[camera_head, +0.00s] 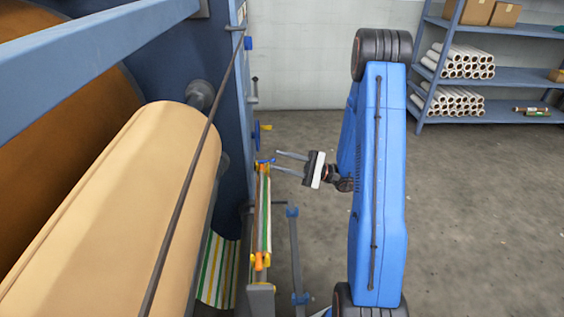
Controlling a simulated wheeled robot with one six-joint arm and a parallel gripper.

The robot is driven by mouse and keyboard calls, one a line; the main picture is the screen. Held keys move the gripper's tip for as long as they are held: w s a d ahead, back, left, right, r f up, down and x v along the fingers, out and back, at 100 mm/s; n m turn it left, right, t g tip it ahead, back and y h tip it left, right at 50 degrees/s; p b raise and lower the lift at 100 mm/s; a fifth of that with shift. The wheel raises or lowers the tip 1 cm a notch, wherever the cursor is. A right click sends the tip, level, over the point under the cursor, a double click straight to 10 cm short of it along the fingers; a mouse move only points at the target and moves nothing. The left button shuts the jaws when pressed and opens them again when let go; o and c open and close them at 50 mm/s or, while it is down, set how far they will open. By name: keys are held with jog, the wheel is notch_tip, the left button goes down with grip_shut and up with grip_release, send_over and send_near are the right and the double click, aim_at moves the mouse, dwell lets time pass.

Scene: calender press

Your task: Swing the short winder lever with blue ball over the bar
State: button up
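A small blue part (265,161), perhaps the blue ball of the short winder lever, is at the top end of the striped winder unit on the press's right side. It is too small to tell ball from lever. My gripper (275,161) points left with its two grey fingers spread and nothing seen between them. The fingertips are just right of the blue part; I cannot tell whether they touch it. A thin dark bar (197,160) runs slantwise in front of the large tan roll; I cannot tell whether this is the task's bar.
The tan roll (120,200) and blue press frame (100,38) fill the left. Shelves (500,76) with white rolls and boxes stand at the back right. The grey floor on the right is clear.

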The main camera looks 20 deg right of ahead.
jog(key=v, duration=1.7)
jog(key=shift+d, duration=0.2)
